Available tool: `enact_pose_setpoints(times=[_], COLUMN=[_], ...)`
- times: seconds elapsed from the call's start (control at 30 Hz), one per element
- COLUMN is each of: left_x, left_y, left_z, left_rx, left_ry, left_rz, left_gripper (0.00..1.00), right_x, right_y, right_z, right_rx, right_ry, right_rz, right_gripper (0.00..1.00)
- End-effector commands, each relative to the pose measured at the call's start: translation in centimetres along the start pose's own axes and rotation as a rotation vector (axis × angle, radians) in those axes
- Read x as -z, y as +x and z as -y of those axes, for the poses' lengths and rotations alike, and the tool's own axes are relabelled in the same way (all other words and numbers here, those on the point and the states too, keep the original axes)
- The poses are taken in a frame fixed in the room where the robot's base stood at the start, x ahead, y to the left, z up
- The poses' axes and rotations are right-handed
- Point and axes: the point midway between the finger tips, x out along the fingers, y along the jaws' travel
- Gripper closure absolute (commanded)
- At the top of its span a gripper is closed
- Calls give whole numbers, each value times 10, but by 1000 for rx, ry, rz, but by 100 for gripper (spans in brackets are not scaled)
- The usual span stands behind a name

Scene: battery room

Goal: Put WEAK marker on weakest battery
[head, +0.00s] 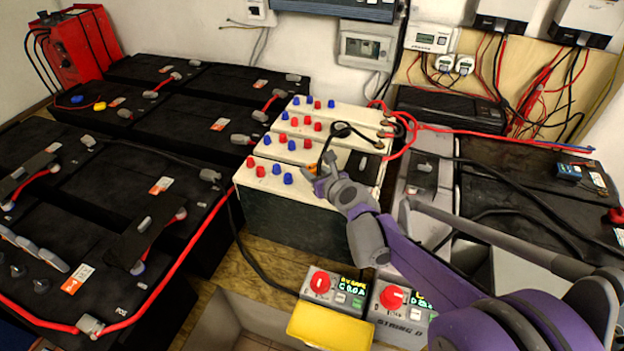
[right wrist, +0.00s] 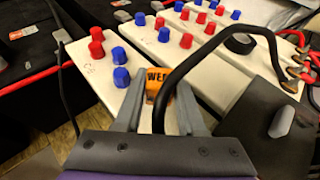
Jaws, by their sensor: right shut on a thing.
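My right gripper (head: 317,176) is shut on the orange WEAK marker (head: 312,168). In the right wrist view the marker (right wrist: 160,83) sits between the two grey fingers (right wrist: 158,100), with part of its black lettering showing. The gripper is over the nearest of several white-topped batteries (head: 300,177), right of that battery's red and blue caps. In the right wrist view this near white top (right wrist: 93,77) lies under the marker; I cannot tell whether they touch. My left gripper is out of view.
Black batteries (head: 150,190) with red cables fill the left. A black cable (right wrist: 215,38) loops close by the right gripper. Two grey boxes with red knobs (head: 320,282) and displays stand in front, with a yellow block (head: 330,325) before them. Another black battery (head: 530,185) stands at right.

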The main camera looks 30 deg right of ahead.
Motion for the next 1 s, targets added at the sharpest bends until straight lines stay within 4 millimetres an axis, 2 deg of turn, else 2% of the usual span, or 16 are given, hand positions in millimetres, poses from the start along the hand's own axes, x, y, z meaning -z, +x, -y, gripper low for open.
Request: enact_pose_setpoints(times=[0.03,0.17,0.53,0.57,0.7,0.73,1.0], left_x=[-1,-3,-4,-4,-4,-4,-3], left_y=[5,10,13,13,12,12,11], left_z=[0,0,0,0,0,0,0], left_rx=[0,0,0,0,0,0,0], left_ry=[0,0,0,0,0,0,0], left_rz=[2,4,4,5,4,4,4], left_gripper=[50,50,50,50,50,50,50], right_x=[10,25,28,29,28,28,27], right_y=[4,11,12,12,11,11,11], right_z=[0,0,0,0,0,0,0], right_rx=[0,0,0,-1,-1,-1,-1], right_ry=[0,0,-1,-1,-1,-1,-1], right_rz=[-1,-1,-1,-1,0,0,0], right_gripper=[100,100,100,59,34,31,31])
